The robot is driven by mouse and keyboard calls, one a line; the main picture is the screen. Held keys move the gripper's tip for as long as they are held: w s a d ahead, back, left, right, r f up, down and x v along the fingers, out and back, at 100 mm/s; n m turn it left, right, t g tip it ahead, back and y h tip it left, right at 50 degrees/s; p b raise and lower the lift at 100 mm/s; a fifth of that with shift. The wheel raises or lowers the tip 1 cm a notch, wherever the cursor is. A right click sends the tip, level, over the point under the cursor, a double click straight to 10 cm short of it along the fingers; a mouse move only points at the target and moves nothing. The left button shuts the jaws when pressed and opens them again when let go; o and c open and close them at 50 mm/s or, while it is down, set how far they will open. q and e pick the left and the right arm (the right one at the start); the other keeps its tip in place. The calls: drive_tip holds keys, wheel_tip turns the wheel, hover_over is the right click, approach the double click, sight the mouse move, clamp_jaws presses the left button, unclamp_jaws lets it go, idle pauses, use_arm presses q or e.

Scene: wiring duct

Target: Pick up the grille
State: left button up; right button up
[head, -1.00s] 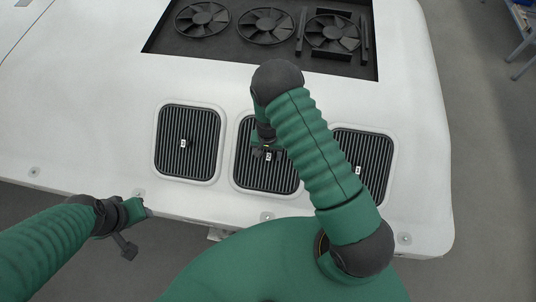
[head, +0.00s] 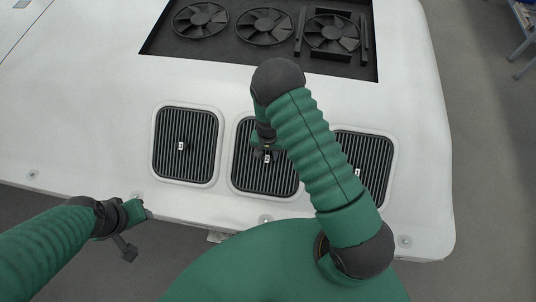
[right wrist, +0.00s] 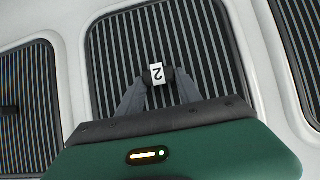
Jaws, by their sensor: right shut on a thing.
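Three dark ribbed grilles in pale frames lie in a row on the white panel. The middle grille (head: 247,178) has a small handle with a white tag marked 2 (right wrist: 157,73). My right gripper (head: 267,152) is over this grille; in the right wrist view (right wrist: 157,82) its two fingers are shut on the handle. The grille appears to sit within its frame; I cannot tell whether it is raised at all. My right arm hides part of it in the head view. My left gripper (head: 135,228) is off the panel's front edge, away from the grilles; its jaw gap is unclear.
The left grille (head: 205,165) and right grille (head: 375,160) stand on either side, each with a tagged handle. A dark recess with three fans (head: 264,27) lies beyond them. The white panel (head: 90,110) is clear on the left. Grey floor surrounds the panel.

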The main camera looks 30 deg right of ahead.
drive_tip(key=shift+w+r, duration=0.1)
drive_tip(key=shift+r, duration=0.4)
drive_tip(key=shift+s+d+r+b, duration=0.1)
drive_tip(key=shift+s+r+b, duration=0.2)
drive_tip(key=shift+r, duration=0.15)
drive_tip(key=shift+s+d+r+b, duration=0.1)
drive_tip(key=shift+s+r+b, duration=0.15)
drive_tip(key=shift+r, duration=0.2)
drive_tip(key=s+d+b, duration=0.2)
drive_tip(key=s+d, duration=0.2)
drive_tip(key=s, duration=0.2)
drive_tip(key=s+d+r+b, duration=0.1)
drive_tip(key=s+d+b, duration=0.1)
drive_tip(key=s, duration=0.4)
drive_tip(key=shift+s+d+r, duration=0.3)
drive_tip(key=shift+s+d, duration=0.1)
drive_tip(key=shift+d, duration=0.45)
drive_tip(key=shift+a+r, duration=0.1)
drive_tip(key=s+r+p, duration=0.1)
drive_tip(key=a+r+p, duration=0.1)
drive_tip(key=r, duration=0.1)
drive_tip(key=shift+s+p, duration=0.35)
drive_tip(key=shift+p, duration=0.05)
